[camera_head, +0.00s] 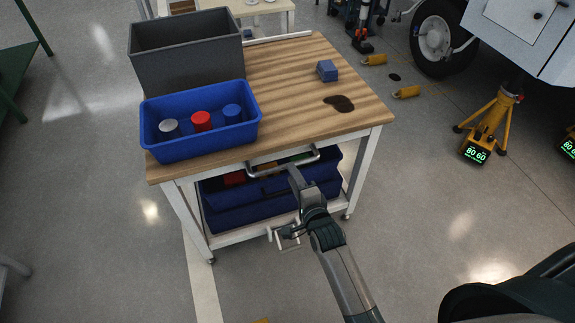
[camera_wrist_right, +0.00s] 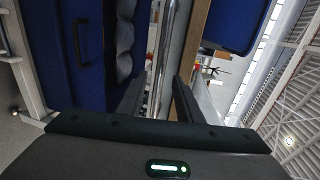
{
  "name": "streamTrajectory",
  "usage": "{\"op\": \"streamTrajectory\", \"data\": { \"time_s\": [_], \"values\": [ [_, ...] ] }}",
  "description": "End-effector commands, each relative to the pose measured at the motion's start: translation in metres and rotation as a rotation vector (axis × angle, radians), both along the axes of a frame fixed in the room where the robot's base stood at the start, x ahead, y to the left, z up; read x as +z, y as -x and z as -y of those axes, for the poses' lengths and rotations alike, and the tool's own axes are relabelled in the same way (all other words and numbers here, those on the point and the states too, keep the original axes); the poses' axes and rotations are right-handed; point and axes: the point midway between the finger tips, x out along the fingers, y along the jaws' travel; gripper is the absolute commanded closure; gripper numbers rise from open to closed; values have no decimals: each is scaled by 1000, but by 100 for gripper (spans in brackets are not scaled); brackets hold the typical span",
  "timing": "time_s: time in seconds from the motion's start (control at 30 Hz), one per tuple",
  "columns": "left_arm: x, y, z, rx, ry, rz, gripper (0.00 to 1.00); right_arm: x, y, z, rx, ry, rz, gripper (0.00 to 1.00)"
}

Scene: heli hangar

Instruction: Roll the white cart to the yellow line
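The white cart (camera_head: 361,165) has a white frame, a wooden top (camera_head: 285,75) and casters. A grey bar handle (camera_head: 268,172) runs along its near side, and the bar (camera_wrist_right: 168,40) also shows in the right wrist view. My right gripper (camera_head: 294,176) is at the right part of this handle. In the right wrist view its two dark fingers (camera_wrist_right: 158,100) stand apart, with the bar running into the gap between them; contact cannot be told. A pale stripe (camera_head: 203,285) lies on the floor beside the cart's near left leg. I cannot confirm that it is the yellow line. My left gripper is not in view.
On the cart top are a grey bin (camera_head: 188,55), a blue tray (camera_head: 200,146) with three cylinders, a blue block (camera_head: 327,70) and a dark stain (camera_head: 340,103). Yellow stands (camera_head: 490,125) and a wheeled vehicle (camera_head: 440,38) are at right.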

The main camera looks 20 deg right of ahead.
Motion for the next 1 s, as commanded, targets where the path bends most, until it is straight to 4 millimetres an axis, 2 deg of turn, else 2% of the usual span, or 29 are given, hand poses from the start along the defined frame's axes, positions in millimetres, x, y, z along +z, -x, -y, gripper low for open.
{"op": "streamTrajectory", "data": {
  "time_s": [0.1,0.3,0.5,0.8,0.93,1.0],
  "values": [
    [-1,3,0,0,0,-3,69,-3,-21,-1,0,1,2,68],
    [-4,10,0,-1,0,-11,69,-9,-45,-2,0,1,0,68],
    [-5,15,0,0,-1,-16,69,-11,-55,-2,0,1,0,68],
    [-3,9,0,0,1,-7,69,-12,-56,-2,0,0,1,68],
    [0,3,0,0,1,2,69,-11,-56,-2,0,1,1,99],
    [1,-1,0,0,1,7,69,-11,-56,-2,0,1,0,100]
  ]
}}
